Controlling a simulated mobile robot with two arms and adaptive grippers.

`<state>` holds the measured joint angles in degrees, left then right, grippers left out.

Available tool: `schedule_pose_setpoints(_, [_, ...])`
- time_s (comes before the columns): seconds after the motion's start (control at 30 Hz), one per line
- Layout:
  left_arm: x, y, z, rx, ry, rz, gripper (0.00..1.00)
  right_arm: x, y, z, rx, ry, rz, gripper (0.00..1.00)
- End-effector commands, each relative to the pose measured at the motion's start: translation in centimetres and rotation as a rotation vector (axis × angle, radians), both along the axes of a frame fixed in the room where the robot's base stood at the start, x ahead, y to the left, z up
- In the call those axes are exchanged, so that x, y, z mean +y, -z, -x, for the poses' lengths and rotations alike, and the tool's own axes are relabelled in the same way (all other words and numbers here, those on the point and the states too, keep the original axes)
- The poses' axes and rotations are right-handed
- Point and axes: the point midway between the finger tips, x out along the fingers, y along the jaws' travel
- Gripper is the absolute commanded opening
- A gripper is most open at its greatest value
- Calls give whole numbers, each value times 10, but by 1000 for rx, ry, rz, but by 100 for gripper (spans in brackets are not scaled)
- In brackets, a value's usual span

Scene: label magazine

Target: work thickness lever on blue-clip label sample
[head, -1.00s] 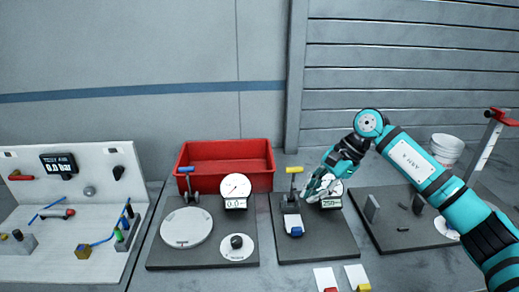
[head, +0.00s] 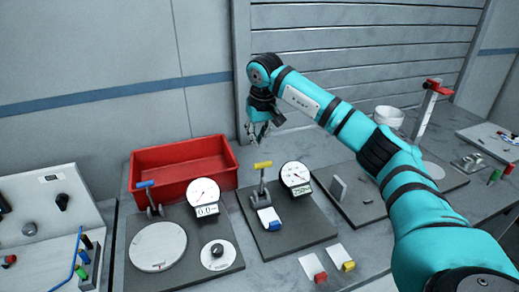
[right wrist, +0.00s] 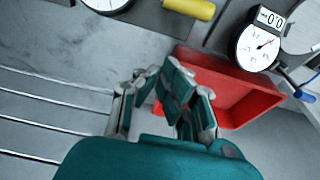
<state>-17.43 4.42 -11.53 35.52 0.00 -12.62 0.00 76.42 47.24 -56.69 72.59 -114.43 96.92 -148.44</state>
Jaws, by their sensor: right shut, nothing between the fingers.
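The thickness gauge has a round white dial (head: 294,174) and a small greenish display whose digits are too small to read surely. Its yellow-handled lever (head: 262,166) stands up to the left of the dial, and the handle also shows in the right wrist view (right wrist: 190,9). The white label sample with a blue clip (head: 269,219) lies at the foot of the lever, its blue end towards me. My right gripper (head: 257,139) is shut and empty, behind and above the lever, apart from it. Its fingers show in the right wrist view (right wrist: 165,95). My left gripper is out of view.
A red bin (head: 143,167) stands behind a second station with a blue-handled lever (head: 146,184) and a dial (head: 203,191). Two more samples, with a red clip (head: 313,268) and a yellow clip (head: 341,256), lie in front.

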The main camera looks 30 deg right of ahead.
Motion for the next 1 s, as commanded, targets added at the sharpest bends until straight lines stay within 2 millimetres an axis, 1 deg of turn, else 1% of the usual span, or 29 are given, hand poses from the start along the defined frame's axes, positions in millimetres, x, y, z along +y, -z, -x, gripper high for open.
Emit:
schedule_pose_setpoints(0.03, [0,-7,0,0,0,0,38,0,10,-2,6,1,-1,0])
schedule_pose_setpoints(0.17, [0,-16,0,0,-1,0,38,-1,37,-9,5,1,-1,0])
schedule_pose_setpoints(0.33, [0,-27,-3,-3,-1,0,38,2,35,10,-1,-1,0,0])
schedule_pose_setpoints(0.5, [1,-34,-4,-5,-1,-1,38,6,35,24,-1,-1,0,0])
schedule_pose_setpoints(0.7, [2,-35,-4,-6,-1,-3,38,8,36,29,-1,0,-2,0])
schedule_pose_setpoints(1.0, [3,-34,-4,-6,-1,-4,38,8,36,29,-2,0,-2,0])
